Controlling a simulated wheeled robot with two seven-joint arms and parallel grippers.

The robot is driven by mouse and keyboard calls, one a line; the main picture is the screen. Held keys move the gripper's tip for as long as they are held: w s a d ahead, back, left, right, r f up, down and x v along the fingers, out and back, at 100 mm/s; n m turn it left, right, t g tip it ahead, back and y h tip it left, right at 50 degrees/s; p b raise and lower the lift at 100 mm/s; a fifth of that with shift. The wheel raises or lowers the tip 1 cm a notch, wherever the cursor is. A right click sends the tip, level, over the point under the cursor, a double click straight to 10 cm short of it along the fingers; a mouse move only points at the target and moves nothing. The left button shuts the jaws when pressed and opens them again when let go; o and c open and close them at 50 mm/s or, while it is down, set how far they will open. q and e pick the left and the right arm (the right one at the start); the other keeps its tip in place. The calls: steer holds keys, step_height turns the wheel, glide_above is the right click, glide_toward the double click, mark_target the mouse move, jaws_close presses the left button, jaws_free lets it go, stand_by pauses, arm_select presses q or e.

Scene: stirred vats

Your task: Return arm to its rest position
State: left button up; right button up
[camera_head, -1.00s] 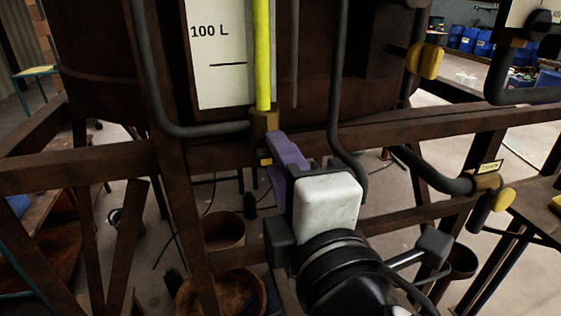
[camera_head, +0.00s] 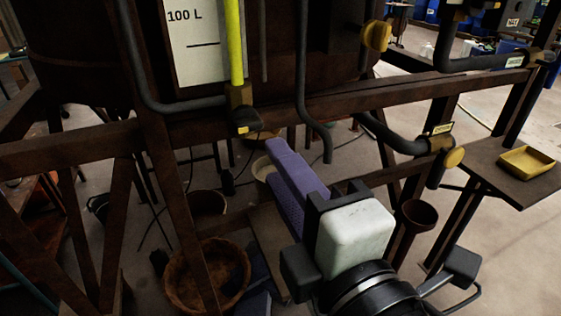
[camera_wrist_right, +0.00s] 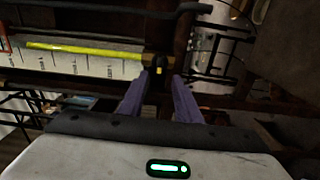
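My right gripper (camera_head: 283,155) has purple fingers and a white body. In the head view its fingertips are below and right of the brass valve (camera_head: 241,97) under the yellow sight tube (camera_head: 234,45), apart from it. In the right wrist view the two fingers (camera_wrist_right: 160,88) stand apart with nothing between them, so the gripper is open. The valve (camera_wrist_right: 157,65) shows beyond the fingertips there. Its short black handle (camera_head: 246,128) with a yellow mark is clear of the fingers in the head view. My left gripper is not in view.
A rusty steel frame beam (camera_head: 330,103) crosses under the vat, with grey pipes in front. A drain valve with a yellow knob (camera_head: 453,158) is at the right. A yellow tray (camera_head: 527,161) sits on a side shelf. A brown basket (camera_head: 205,276) stands on the floor.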

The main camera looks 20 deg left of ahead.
steer(key=shift+w, duration=0.1)
steer(key=w+d+f+m+g+h, duration=0.15)
steer(key=d+f+m+h, duration=0.25)
steer(key=d+f+m, duration=0.5)
steer(key=w+d+f+m+g+h, duration=0.1)
steer(key=d+f+m+g+h, duration=0.15)
steer(key=d+f+m, duration=0.6)
steer(key=s+d+f+m+g+h, duration=0.2)
steer(key=s+d+f+m+g, duration=0.1)
steer(key=s+d+f, duration=0.6)
steer(key=s+d+f+m+g+h, duration=0.3)
steer(key=s+d+f, duration=0.25)
steer(key=f, duration=0.55)
steer(key=w+a+f+t+y, duration=0.1)
steer(key=a+f+t, duration=0.1)
steer(key=f, duration=0.4)
steer(key=w+a+f+t+y, duration=0.1)
steer(key=a+f+t, duration=0.1)
steer(key=f, duration=0.4)
steer(key=shift+w+a+f, duration=0.35)
steer(key=shift+a+f, duration=0.05)
steer(key=shift+a, duration=0.35)
steer(key=shift+y, duration=0.25)
